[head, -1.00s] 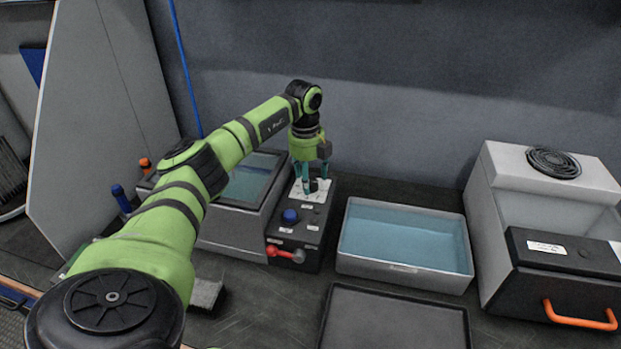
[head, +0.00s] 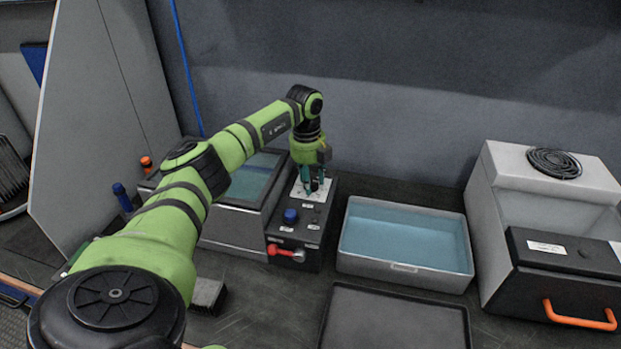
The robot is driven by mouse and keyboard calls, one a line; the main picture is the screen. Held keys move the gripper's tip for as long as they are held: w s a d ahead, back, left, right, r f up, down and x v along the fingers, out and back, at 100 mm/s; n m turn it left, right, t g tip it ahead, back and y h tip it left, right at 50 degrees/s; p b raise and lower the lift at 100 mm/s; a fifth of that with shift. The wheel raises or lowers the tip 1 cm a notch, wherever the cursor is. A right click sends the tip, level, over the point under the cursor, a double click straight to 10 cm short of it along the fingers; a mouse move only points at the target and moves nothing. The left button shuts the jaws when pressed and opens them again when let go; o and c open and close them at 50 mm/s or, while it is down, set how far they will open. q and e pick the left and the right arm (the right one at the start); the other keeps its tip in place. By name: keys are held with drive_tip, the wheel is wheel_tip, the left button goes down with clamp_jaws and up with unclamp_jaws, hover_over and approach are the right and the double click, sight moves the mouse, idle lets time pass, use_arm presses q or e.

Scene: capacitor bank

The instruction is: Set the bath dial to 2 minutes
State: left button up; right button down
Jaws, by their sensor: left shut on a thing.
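The bath dial is a small dark knob (head: 314,185) on the white plate (head: 300,193) at the far end of the dark control box (head: 316,234). My left gripper (head: 312,183) points down over that plate with its teal fingers around the knob. It is shut on the knob, which the fingers partly hide. The dial's marks are too small to read, so its setting cannot be told. My right gripper is not in view.
The box also carries a blue button (head: 290,216) and a red lever (head: 281,251). A lidded bath (head: 232,232) stands left of it, a grey tub of blue liquid (head: 404,275) right. An empty dark tray (head: 394,296) lies in front.

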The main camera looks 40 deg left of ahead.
use_arm(q)
drive_tip(key=m, duration=0.4)
drive_tip(key=shift+d+f+p, duration=0.1)
drive_tip(key=shift+d+p, duration=0.1)
drive_tip(key=shift+p, duration=0.15)
drive_tip(key=shift+s+f+m+g, duration=0.1)
drive_tip(key=shift+m+g, duration=0.1)
drive_tip(key=shift+m, duration=0.9)
drive_tip(key=shift+f+m+g, duration=0.1)
drive_tip(key=shift+m+g, duration=0.1)
drive_tip(key=shift+m, duration=0.9)
drive_tip(key=o, duration=1.1)
drive_tip(key=shift+r, duration=0.2)
drive_tip(key=shift+a, duration=0.1)
drive_tip(key=shift+r, duration=0.15)
drive_tip(key=r, duration=1.1)
drive_tip(key=shift+s+a+r, duration=0.1)
drive_tip(key=shift+a+r, duration=0.25)
